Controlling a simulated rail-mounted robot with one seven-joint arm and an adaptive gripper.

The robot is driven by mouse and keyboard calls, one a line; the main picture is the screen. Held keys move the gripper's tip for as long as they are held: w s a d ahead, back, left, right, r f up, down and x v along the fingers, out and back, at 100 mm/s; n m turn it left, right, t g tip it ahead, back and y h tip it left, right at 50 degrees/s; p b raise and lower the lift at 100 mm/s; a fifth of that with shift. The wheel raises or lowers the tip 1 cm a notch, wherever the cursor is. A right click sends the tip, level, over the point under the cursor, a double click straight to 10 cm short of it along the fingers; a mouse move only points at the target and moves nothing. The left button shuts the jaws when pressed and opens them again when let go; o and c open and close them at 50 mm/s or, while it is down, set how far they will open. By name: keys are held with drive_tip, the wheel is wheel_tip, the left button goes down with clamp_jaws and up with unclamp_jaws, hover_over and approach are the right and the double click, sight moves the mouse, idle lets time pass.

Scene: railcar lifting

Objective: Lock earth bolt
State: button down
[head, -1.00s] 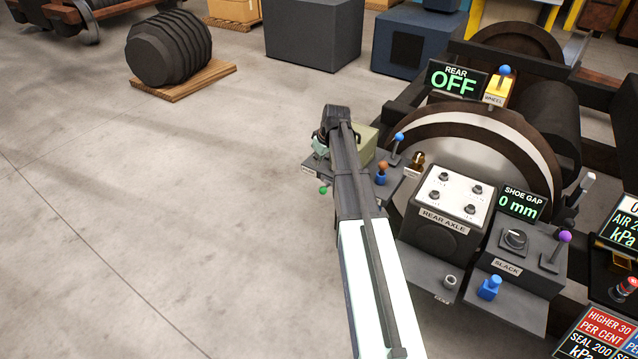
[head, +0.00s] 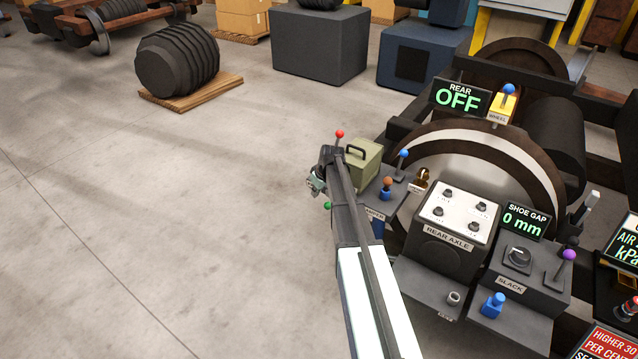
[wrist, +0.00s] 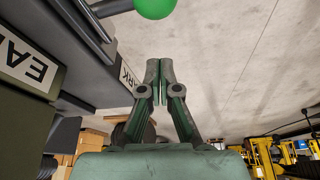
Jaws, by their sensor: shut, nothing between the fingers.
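An olive box (head: 364,168) with a dark carry handle stands at the left end of the grey equipment ledge. A red ball knob (head: 340,134) rises at its back left corner. A label starting "EA" (wrist: 29,67), cut off by the frame edge, shows beside the olive surface in the wrist view; no bolt can be made out for certain. A green ball knob (head: 327,206) sticks out low on the left side and shows large in the wrist view (wrist: 154,8). My gripper (wrist: 160,72) is shut and empty, left of the box and apart from the green knob in the picture.
A blue-knobbed lever (head: 404,154), an orange-topped blue plug (head: 386,187) and a brass fitting (head: 421,178) stand right of the box. The REAR AXLE box (head: 446,235) and the wheel lie further right. Open floor (head: 180,230) spreads to the left.

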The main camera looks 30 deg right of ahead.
drive_tip(key=shift+s+d+f+p, duration=0.1)
drive_tip(key=shift+s+d, duration=0.1)
drive_tip(key=shift+s, duration=0.45)
drive_tip(key=shift+s+d+f+p, duration=0.15)
drive_tip(key=shift+s+d, duration=0.1)
drive_tip(key=shift+s, duration=0.35)
drive_tip(key=shift+s+d+r+p, duration=0.1)
drive_tip(key=shift+s+d, duration=0.1)
drive_tip(key=shift+s, duration=0.45)
drive_tip(key=shift+f, duration=0.1)
drive_tip(key=shift+s+d, duration=0.15)
drive_tip(key=shift+s, duration=0.25)
drive_tip(key=s+d, duration=0.1)
drive_tip(key=s, duration=0.1)
drive_tip(key=s+d+b, duration=0.1)
drive_tip(key=s, duration=0.1)
drive_tip(key=shift+d+b, duration=0.2)
drive_tip(key=shift+b, duration=0.1)
